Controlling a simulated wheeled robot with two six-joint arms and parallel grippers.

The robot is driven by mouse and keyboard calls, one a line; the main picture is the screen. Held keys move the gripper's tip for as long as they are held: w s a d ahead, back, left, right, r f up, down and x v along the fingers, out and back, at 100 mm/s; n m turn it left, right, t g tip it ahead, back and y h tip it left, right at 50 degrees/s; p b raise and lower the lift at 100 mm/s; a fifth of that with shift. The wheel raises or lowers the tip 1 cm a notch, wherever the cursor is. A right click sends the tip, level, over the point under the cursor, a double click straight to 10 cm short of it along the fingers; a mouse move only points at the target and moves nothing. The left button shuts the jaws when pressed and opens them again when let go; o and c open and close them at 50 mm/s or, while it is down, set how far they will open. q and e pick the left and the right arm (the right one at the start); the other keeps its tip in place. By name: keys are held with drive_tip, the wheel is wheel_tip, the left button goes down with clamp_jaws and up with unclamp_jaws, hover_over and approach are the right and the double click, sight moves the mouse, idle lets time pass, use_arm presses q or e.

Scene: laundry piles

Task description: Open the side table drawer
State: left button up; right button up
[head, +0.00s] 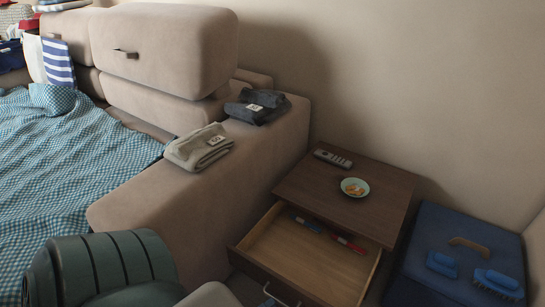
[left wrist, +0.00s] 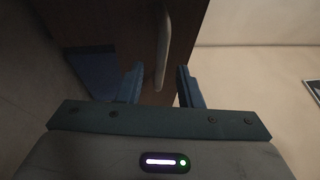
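The dark wooden side table (head: 372,190) stands right of the sofa. Its drawer (head: 315,262) is pulled well out, so its pale wooden inside shows. A blue marker (head: 308,224) and a red marker (head: 348,244) lie in it. The drawer's metal handle (head: 281,297) is at the bottom edge of the head view, partly cut off. In the left wrist view, my left gripper (left wrist: 160,84) is open, with its blue fingers on either side of the pale handle (left wrist: 165,45) and a gap showing on each side. My right gripper is not in view.
A remote (head: 333,158) and a small bowl (head: 354,187) sit on the tabletop. A blue box (head: 460,255) with brushes on it stands right of the table. Folded cloths (head: 199,147) lie on the sofa arm (head: 240,170), close left of the drawer.

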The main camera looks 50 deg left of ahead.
use_arm(q)
drive_tip(key=v, duration=0.8)
drive_tip(key=shift+s+p, duration=0.25)
drive_tip(key=shift+p, duration=0.05)
